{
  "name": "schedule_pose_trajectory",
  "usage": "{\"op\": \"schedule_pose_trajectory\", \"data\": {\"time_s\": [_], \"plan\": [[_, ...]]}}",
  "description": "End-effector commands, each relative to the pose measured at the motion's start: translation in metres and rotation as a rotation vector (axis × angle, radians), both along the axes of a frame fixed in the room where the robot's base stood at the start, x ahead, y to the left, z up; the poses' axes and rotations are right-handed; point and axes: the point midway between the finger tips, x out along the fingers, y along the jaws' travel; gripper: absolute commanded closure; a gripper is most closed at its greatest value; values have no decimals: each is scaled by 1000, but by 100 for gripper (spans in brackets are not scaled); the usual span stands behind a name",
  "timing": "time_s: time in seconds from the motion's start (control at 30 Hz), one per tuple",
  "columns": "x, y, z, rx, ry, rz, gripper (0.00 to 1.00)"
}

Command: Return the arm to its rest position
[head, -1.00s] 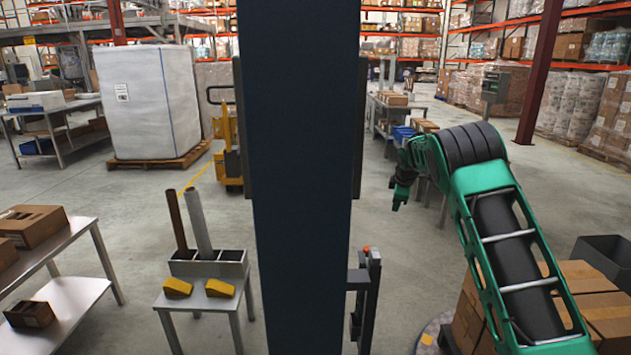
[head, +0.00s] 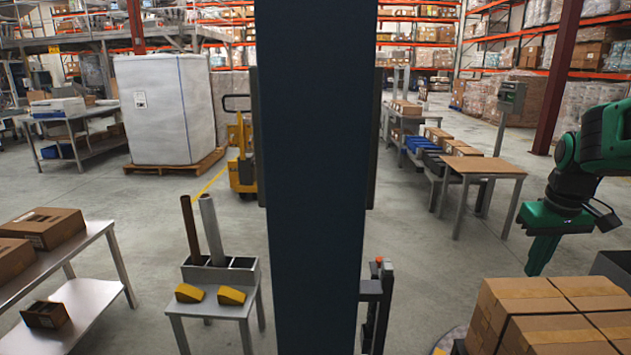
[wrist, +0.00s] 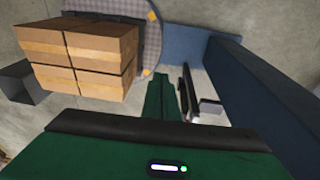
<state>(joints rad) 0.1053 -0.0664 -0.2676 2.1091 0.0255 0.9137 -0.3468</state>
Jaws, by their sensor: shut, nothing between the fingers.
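My green arm comes in at the right edge of the head view.
A grey stand (head: 212,304) holds a bin with two upright tubes (head: 209,228) and two yellow wedges (head: 231,296). A metal table (head: 78,250) with cartons is at left. A wooden-topped table (head: 484,166) stands behind my gripper. Open floor lies between.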

Motion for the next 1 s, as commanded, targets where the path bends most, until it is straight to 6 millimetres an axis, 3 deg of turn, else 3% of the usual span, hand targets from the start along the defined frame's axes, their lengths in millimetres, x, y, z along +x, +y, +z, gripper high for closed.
{"op": "schedule_pose_trajectory", "data": {"time_s": [0.03,0.1,0.3,0.5,0.67,1.0], "plan": [[-27,4,-1,16,9,-48,100],[-63,9,-4,36,28,-123,100],[-160,29,-23,83,86,-323,100],[-225,47,-42,107,131,-461,100],[-244,52,-50,112,145,-504,100],[-245,53,-50,112,146,-507,100]]}}
